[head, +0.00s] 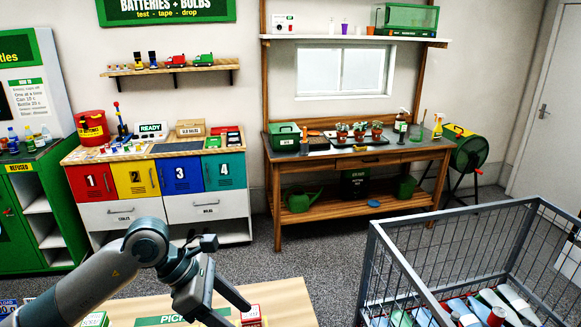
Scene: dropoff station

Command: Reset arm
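My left arm comes in from the lower left, grey with black joints. It reaches over a light wooden table (290,306) at the bottom of the head view. Its gripper (237,314) is at the end, pointing down and to the right, with its two dark fingers apart and no object visible between them. The fingertips are close to the picture's bottom edge. A green sign (160,320) reading "PICK" lies on the table, partly hidden by the gripper. My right gripper is not in view.
A wire cart (400,262) holding bottles is at the right. A battery cabinet (110,215) and potting bench (350,160) stand behind. Grey floor lies between.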

